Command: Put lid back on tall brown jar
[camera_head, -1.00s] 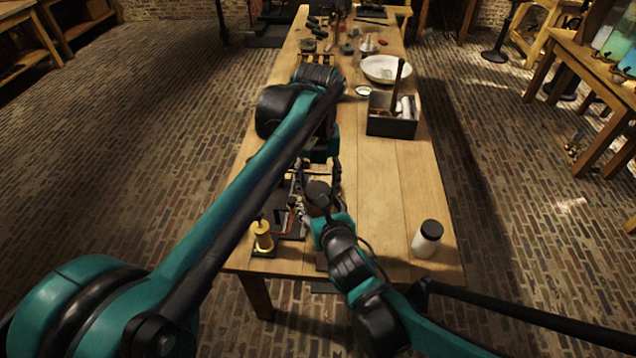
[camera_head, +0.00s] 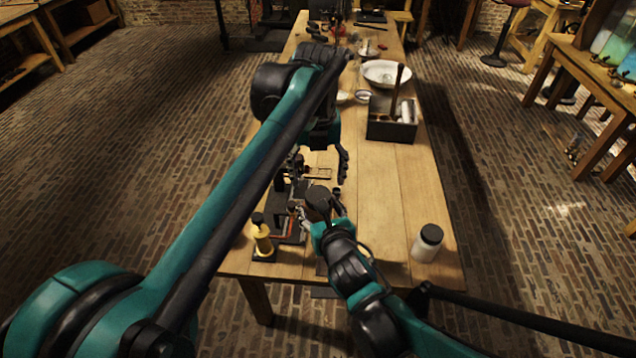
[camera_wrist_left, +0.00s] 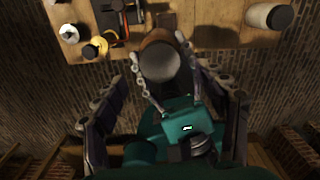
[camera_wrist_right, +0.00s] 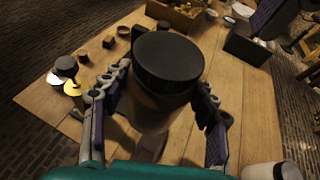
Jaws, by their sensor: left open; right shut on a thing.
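The brown jar (camera_wrist_right: 152,108) is in my right gripper (camera_wrist_right: 160,115), with the fingers on either side of its body. A black lid (camera_wrist_right: 168,58) sits on its mouth and looks level in the right wrist view. In the head view the dark lid (camera_head: 318,192) shows on top of the jar, near the table's front. My left gripper (camera_head: 320,168) is open and empty, just beyond and above the jar. In the left wrist view the lid's round top (camera_wrist_left: 160,64) lies between and beyond the spread left fingers, apart from them. The jar's base is hidden.
A white jar with black lid (camera_head: 427,243) stands at the front right. Brass and black apparatus (camera_head: 264,238) stands at the front left, close to the held jar. A dark tool box (camera_head: 390,130) and a white bowl (camera_head: 386,73) are farther back. The table's right middle is clear.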

